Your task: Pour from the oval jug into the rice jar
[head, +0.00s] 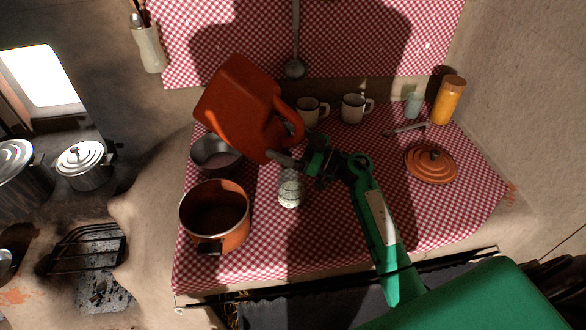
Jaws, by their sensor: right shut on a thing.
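The oval jug (235,100) is orange-red and hangs in the air over the checked cloth, clearly tilted, with its handle side toward the right. My right gripper (291,157) is shut on the jug near the lower end of its handle. The rice jar (290,190) is a small pale jar, upright on the cloth, just below the gripper and to the lower right of the jug. No stream between jug and jar shows. The jug's contents are hidden. My left gripper is not in view.
A grey bowl (213,160) sits under the jug, and an orange pot (216,220) stands left of the jar. Two mugs (353,108), an orange jar (448,100) and an orange lid (432,163) are behind and right. Cloth (330,255) in front is clear.

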